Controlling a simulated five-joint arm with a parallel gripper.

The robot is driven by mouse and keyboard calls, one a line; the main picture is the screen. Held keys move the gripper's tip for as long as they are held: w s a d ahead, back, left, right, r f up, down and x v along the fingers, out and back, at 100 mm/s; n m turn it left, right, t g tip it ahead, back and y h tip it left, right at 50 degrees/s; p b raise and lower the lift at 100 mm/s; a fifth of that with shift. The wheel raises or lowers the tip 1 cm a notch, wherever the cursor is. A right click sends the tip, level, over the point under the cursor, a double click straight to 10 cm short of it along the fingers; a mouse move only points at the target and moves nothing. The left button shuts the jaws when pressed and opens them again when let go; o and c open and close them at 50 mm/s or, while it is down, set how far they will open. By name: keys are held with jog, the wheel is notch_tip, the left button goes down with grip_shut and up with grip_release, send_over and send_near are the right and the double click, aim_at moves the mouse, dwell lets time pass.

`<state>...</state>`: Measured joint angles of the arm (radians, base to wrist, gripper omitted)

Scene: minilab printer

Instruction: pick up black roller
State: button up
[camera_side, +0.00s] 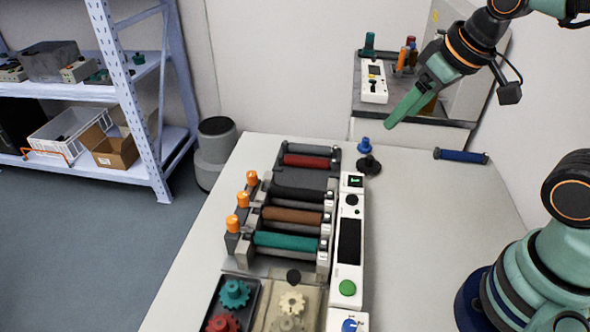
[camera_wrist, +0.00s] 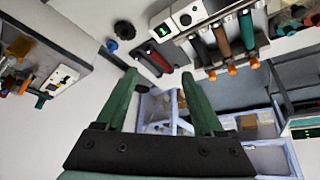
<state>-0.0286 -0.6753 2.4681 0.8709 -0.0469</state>
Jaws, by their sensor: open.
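The black roller (camera_side: 300,193) lies across the printer (camera_side: 349,243), in the slot behind the brown roller (camera_side: 292,215). A green roller (camera_side: 285,241) sits in front of the brown one. My gripper (camera_side: 391,122) is raised behind and to the right of the printer, apart from the black roller. In the wrist view its two green fingers (camera_wrist: 158,75) are spread wide with nothing held between them. The black roller (camera_wrist: 206,38) shows there beyond the right finger, next to the brown roller (camera_wrist: 222,40).
A red roller (camera_side: 306,161) and a grey roller (camera_side: 308,148) lie on a tray behind the printer. Orange knobs (camera_side: 243,199) stand along its left side. A blue roller (camera_side: 461,155) lies on the open table at right. Gears (camera_side: 234,293) sit in front.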

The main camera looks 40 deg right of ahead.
jog(key=w+a+f+n+g, duration=0.1)
jog(key=w+a+f+n, duration=0.3)
jog(key=w+a+n, duration=0.15)
jog(key=n+y, duration=0.1)
jog(key=n, duration=0.2)
send_near(300, 191)
jog(key=shift+g, duration=0.4)
jog(key=w+f, duration=0.2)
jog(key=f, duration=0.1)
jog(key=shift+w+a+f, duration=0.15)
jog(key=shift+f, duration=0.15)
jog(key=x, duration=0.3)
jog(key=shift+f, duration=0.45)
jog(key=shift+w+a+f, duration=0.1)
jog(key=shift+w+f, duration=0.05)
jog(key=shift+f, duration=0.5)
grip_shut()
